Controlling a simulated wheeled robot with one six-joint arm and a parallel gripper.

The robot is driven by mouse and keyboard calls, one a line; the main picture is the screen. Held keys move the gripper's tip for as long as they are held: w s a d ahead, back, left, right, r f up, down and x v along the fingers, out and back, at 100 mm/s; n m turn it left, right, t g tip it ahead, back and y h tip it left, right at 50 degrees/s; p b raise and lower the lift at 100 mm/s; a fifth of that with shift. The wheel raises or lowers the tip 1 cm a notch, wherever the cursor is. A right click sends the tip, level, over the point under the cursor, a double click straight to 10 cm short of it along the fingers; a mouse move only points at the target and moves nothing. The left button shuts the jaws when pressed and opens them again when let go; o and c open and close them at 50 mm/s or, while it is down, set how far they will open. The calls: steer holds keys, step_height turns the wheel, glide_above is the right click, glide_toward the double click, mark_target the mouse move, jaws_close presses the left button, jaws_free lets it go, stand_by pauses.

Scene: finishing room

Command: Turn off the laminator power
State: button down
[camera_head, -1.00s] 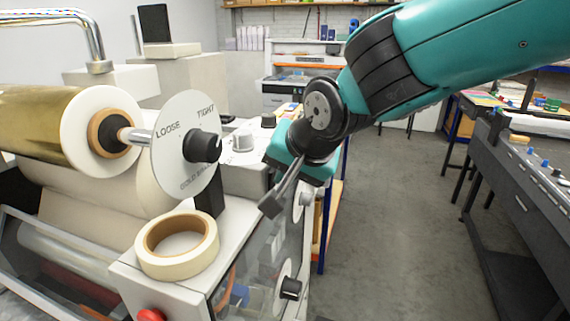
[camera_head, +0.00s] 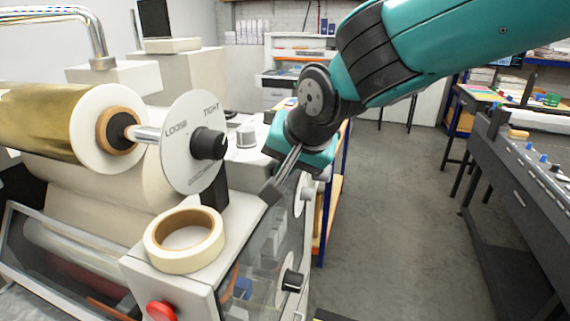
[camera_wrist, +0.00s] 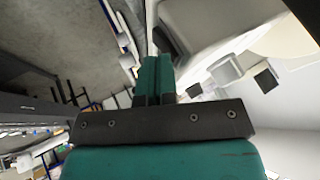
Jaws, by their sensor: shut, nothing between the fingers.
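The laminator (camera_head: 245,218) fills the left side of the head view, with a gold film roll (camera_head: 40,122) on its shaft. A white disc (camera_head: 180,165) marked LOOSE and TIGHT carries a black knob (camera_head: 208,143). A red button (camera_head: 161,311) sits low on the front of the light housing, partly cut off by the bottom edge. I cannot tell which control is the power switch. My gripper (camera_head: 270,192) is shut and empty, pointing down-left above the right side of the laminator, right of the disc. In the wrist view my gripper's fingers (camera_wrist: 154,78) are together.
A tape roll (camera_head: 184,240) lies on the laminator housing, behind the red button. Another black knob (camera_head: 292,280) is on the laminator's right side. Open floor (camera_head: 390,230) lies to the right, before a long dark machine (camera_head: 510,190). Shelves stand at the back.

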steer(key=shift+r, duration=0.4)
steer(key=d+b+v, duration=0.1)
steer(key=b+v, duration=0.2)
steer(key=v, duration=0.9)
steer(key=shift+d+f, duration=0.2)
steer(key=shift+d, duration=0.05)
steer(key=shift+w, duration=0.1)
